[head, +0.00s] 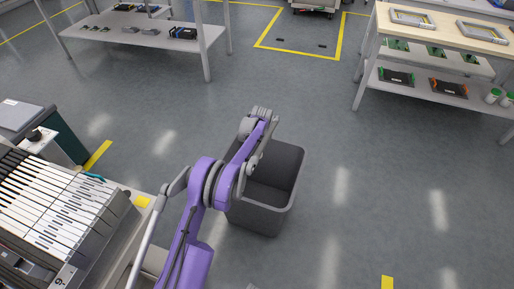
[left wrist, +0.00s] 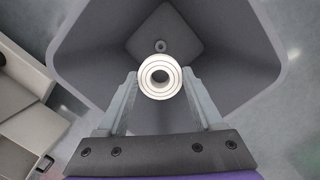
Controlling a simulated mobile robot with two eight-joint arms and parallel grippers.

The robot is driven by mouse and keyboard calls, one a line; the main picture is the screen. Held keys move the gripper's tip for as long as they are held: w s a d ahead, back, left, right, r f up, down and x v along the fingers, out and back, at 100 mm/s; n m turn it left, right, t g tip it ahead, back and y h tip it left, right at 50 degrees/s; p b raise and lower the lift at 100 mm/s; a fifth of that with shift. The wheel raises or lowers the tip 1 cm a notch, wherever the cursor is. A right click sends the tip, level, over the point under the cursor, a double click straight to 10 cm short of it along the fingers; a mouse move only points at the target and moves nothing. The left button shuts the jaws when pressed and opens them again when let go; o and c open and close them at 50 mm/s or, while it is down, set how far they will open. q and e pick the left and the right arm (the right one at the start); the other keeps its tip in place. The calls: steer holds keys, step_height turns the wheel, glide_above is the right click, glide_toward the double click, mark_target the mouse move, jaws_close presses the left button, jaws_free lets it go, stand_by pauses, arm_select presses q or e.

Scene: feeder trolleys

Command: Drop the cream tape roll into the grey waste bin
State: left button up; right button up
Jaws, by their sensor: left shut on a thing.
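The cream tape roll (left wrist: 148,85) shows in the left wrist view as a pale ring with a dark hole, seen along its axis. My left gripper (left wrist: 160,78) is shut on it, one finger on each side. The roll is in front of the opening of the grey waste bin (left wrist: 85,65). In the head view the bin (head: 262,218) stands on the floor, and my purple left arm reaches over its left and far rim. The fingers and the roll are hidden by the arm there. My right gripper is in neither view.
A small round grey thing (left wrist: 161,46) shows at the bin's bottom; I cannot tell what it is. A feeder trolley (head: 60,205) with pale strips stands at the left. A shelf table (head: 440,30) stands at the back right. The floor right of the bin is clear.

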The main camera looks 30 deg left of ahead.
mark_target(259, 155)
arm_select(q)
steer(key=shift+f+b, duration=0.4)
steer(key=shift+f, duration=0.85)
steer(key=o, duration=1.3)
steer(key=shift+o, duration=0.2)
steer(key=r, duration=0.3)
steer(key=d+r+p, duration=0.1)
steer(key=r, duration=0.3)
steer(key=r+p, duration=0.1)
steer(key=r, duration=0.2)
steer(key=shift+s+d+r, duration=0.25)
steer(key=shift+s+r, duration=0.1)
steer(key=shift+r, duration=0.05)
